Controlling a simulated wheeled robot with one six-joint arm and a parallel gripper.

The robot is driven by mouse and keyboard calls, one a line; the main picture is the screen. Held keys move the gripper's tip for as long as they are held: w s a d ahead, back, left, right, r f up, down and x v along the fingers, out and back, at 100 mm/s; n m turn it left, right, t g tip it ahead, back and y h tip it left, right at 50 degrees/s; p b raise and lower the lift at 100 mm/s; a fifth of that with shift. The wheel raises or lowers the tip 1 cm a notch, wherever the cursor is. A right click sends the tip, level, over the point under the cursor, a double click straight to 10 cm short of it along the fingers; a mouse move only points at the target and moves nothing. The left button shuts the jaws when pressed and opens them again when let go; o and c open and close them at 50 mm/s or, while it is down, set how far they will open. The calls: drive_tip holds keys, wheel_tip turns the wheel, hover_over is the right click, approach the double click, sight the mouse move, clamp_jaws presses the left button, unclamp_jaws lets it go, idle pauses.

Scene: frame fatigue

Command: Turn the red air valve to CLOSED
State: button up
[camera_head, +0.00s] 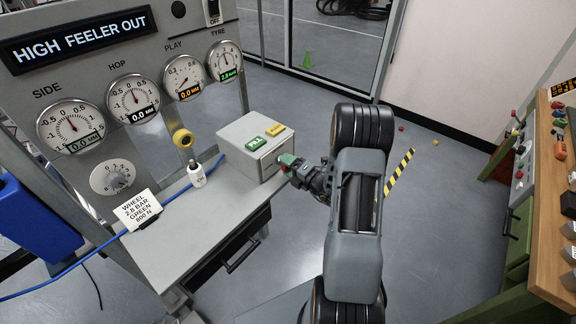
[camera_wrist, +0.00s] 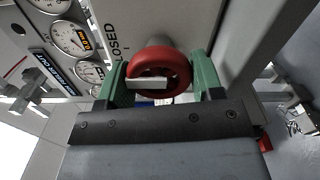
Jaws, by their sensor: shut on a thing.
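The red air valve (camera_wrist: 165,62) is a round red knob on the grey box's face, with a pale bar across it that lies nearly level in the wrist view. My gripper (camera_wrist: 160,82) is shut on it, one green finger on each side. The letters "LOSED" show beside the knob, up and to the left, partly cut off. In the head view my gripper (camera_head: 289,162) is at the right side of the grey box (camera_head: 238,150), and the valve is mostly hidden behind it.
The box stands on a grey bench (camera_head: 190,225) with a small white bottle (camera_head: 196,174) and a white card (camera_head: 138,209). A gauge panel (camera_head: 90,85) rises behind. A wooden bench (camera_head: 550,255) stands at right. The floor between is mostly clear.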

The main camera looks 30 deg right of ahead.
drive_tip(key=o, duration=0.9)
drive_tip(key=b+v, duration=0.1)
drive_tip(key=v, duration=1.3)
